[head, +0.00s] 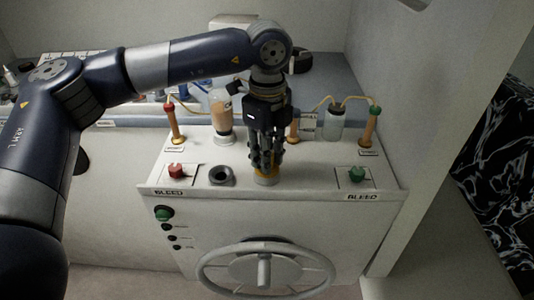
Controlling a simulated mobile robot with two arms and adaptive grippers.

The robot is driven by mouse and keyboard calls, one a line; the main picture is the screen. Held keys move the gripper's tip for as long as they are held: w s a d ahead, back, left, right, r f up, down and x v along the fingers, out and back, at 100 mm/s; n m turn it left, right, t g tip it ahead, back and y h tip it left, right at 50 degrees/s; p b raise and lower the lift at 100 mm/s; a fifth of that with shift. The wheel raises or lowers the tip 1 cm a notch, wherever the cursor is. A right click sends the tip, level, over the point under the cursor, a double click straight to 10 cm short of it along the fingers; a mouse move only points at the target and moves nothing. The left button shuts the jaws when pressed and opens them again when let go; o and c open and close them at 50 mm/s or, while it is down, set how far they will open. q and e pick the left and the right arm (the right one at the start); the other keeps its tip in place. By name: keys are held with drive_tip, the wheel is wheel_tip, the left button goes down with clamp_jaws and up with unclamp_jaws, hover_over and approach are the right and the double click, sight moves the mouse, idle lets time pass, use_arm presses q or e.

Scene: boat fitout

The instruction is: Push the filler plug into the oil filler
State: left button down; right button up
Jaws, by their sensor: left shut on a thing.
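My left gripper (265,158) points straight down over the white console top, with its dark fingers closed. A small yellow-orange round piece (266,180) shows right under its fingertips, and I take it to be the filler plug. The fingers hide most of it, and I cannot tell whether it touches the console or sits in an opening. A dark ring with a hole (222,175) lies on the console just left of the gripper. It looks like the oil filler, but I cannot be sure. My right gripper is not in view.
A red bleed knob (177,170) and a green one (357,174) flank the console top. Behind stand an amber bottle (221,112), a clear jar (334,124) and orange posts with hoses. A wheel (265,268) projects from the front. A wall closes the right side.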

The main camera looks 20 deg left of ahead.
use_arm(q)
drive_tip(key=c, duration=1.3)
unclamp_jaws()
wheel_tip(320, 180, up, 12)
